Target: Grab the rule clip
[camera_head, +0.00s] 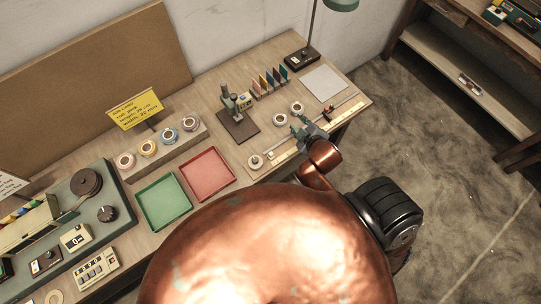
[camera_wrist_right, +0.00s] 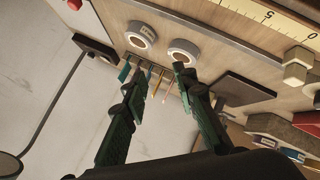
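The yellow rule (camera_head: 287,148) lies along the front right edge of the bench; its numbered end also shows at the top right of the right wrist view (camera_wrist_right: 262,18). A small red and dark piece (camera_head: 328,109) sits near the rule's right part; I cannot tell whether it is the rule clip. A red bit (camera_wrist_right: 75,4) shows at the right wrist view's top left edge. My right gripper (camera_head: 304,128) is above the rule area. Its two dark green fingers (camera_wrist_right: 158,75) are apart with nothing between them. My left gripper is out of view.
Two white rolls (camera_wrist_right: 140,38) (camera_wrist_right: 183,52) stand near the fingertips. A dark stand (camera_head: 238,122), coloured upright cards (camera_head: 270,80) and a lamp base (camera_head: 302,59) are behind. Red (camera_head: 208,174) and green (camera_head: 163,203) trays lie left. A pale sheet (camera_head: 325,81) lies at the right.

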